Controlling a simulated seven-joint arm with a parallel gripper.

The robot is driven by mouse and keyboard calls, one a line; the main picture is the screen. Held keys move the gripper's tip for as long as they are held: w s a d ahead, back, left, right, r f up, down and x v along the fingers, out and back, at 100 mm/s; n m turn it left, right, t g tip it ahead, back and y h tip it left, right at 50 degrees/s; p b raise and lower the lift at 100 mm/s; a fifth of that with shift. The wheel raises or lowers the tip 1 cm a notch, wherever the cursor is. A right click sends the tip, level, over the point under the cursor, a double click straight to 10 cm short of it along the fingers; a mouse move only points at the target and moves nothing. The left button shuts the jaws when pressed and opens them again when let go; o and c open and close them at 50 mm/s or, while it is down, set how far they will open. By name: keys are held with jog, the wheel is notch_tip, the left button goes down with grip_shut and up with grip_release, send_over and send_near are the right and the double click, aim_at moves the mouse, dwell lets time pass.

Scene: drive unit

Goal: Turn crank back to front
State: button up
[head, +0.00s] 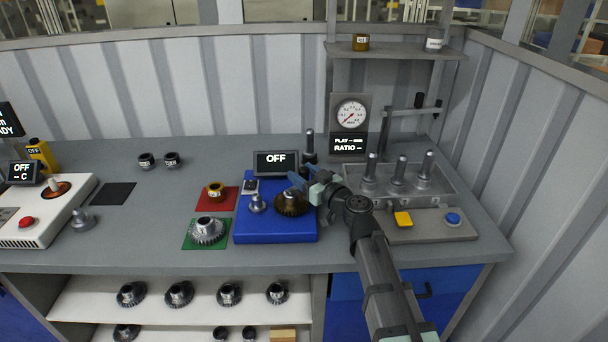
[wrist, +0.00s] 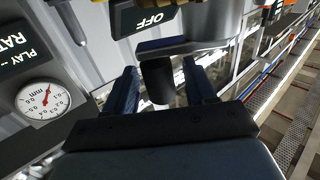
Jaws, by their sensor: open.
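The blue drive unit (head: 275,233) sits on the bench with a brass gear (head: 292,205) and a small metal post (head: 257,204) on top. My gripper (head: 304,175) is above the gear, at the unit's back right, and hides part of it. In the wrist view my gripper (wrist: 163,88) is open, with a dark rounded grip (wrist: 158,82) between its fingers, under a grey part. The grip looks like a crank handle, but contact cannot be told. The crank's arm is not clear in the head view.
An OFF display (head: 276,162) and a dark upright handle (head: 309,145) stand behind the unit. A dial gauge (head: 351,115) is at the back right. A tray with metal posts (head: 397,175) and a button panel (head: 428,225) lie right, near my arm.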

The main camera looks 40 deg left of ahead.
jog(key=s+d, duration=0.2)
jog(key=d, duration=1.1)
jog(key=shift+d, duration=0.35)
jog(key=a, duration=0.4)
jog(key=w+a, duration=0.1)
jog(key=a, duration=0.4)
jog(key=w+a, duration=0.1)
jog(key=a, duration=0.3)
jog(key=shift+a+r, duration=0.35)
